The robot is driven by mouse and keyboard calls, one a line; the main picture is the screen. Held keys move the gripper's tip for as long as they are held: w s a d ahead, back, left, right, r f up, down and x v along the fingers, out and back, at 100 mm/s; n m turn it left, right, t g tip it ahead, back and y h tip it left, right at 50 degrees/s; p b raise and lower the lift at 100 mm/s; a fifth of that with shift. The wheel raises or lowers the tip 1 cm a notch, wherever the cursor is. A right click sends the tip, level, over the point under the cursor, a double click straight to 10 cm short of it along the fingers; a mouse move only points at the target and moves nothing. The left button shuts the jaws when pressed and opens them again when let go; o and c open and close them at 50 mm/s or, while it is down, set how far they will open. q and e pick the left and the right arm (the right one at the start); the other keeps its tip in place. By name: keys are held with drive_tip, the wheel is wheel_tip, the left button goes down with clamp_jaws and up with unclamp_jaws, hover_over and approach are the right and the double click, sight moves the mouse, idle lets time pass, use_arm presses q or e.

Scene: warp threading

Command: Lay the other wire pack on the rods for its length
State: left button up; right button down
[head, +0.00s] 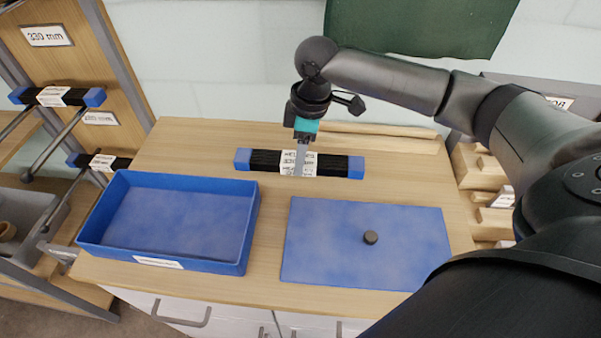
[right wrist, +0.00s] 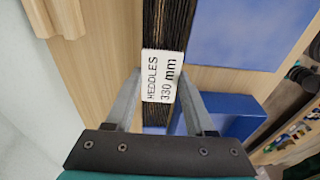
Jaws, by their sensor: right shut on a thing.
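The wire pack (head: 333,166) is a bundle of black wires with blue ends and a white label. It lies left to right at the back of the table. In the right wrist view its label (right wrist: 162,77) reads "HEDDLES 330 mm". My right gripper (head: 300,165) comes from above and is shut on the pack's middle, one finger each side. I cannot tell whether the pack touches the table. At the left, an upper pack (head: 55,96) sits on rods (head: 58,140) by a sign (head: 47,36), apparently "330 mm" or "230 mm". A lower pack (head: 103,162) is partly hidden. My left gripper is out of view.
A blue tray (head: 250,225), empty, stands on the wooden table (head: 200,145) at front left. Wooden strips lie behind the pack. Wooden parts fill a shelf (head: 480,170) at right.

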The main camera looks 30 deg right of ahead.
drive_tip(key=shift+f+b, duration=0.55)
drive_tip(key=shift+f, duration=2.2)
drive_tip(key=shift+f, duration=0.1)
drive_tip(key=shift+c, duration=1.3)
unclamp_jaws()
